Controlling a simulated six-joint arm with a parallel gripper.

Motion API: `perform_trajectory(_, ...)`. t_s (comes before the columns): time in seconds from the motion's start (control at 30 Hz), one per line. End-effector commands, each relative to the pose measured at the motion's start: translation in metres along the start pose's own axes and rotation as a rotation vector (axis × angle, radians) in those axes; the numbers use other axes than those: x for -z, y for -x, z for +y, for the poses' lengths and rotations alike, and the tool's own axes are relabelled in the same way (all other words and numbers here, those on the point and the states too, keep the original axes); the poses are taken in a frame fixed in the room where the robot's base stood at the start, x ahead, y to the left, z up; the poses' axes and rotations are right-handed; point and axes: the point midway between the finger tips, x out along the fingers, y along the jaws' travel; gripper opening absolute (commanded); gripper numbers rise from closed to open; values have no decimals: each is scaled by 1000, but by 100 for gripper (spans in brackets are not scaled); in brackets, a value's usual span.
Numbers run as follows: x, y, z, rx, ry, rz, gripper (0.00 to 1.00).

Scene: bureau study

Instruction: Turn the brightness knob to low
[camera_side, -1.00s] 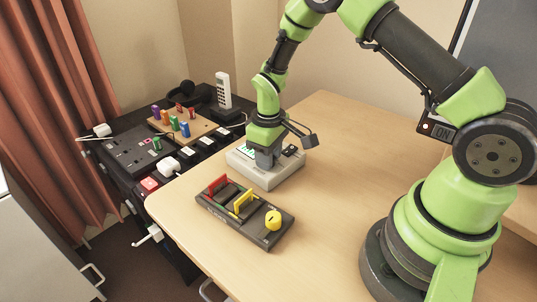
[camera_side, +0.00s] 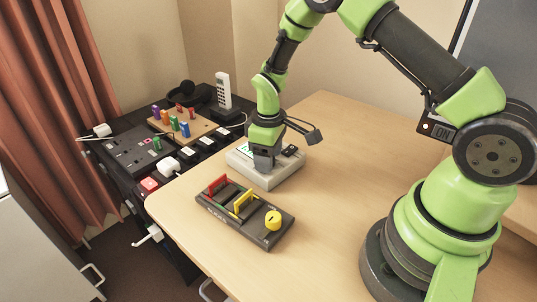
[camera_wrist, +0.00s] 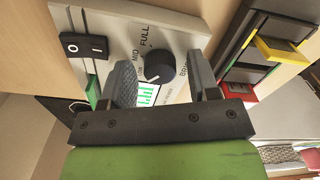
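A pale control box (camera_side: 290,174) sits on the wooden desk, with my gripper (camera_side: 263,166) pointing down over its middle. In the wrist view, the box's face carries a round black knob (camera_wrist: 160,66) with a white pointer line slanting to the lower left of the picture. MID and FULL are printed beside it, and a label starting "BR" is partly hidden by a finger. My gripper (camera_wrist: 160,82) is open, one finger on either side of the knob, with small visible gaps. Contact cannot be told. The knob is hidden in the side view.
A black rocker switch (camera_wrist: 84,46) and a green-lit display (camera_wrist: 146,97) are on the same box. The desk is clear to the right (camera_side: 345,140).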

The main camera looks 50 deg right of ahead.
Motion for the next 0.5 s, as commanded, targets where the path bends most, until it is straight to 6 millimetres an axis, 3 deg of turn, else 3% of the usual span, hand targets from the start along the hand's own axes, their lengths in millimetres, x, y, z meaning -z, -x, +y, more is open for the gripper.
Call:
perform_trajectory(0.33,0,3,0,0,-1,0,58)
perform_trajectory(0.5,1,28,0,-2,-1,5,58)
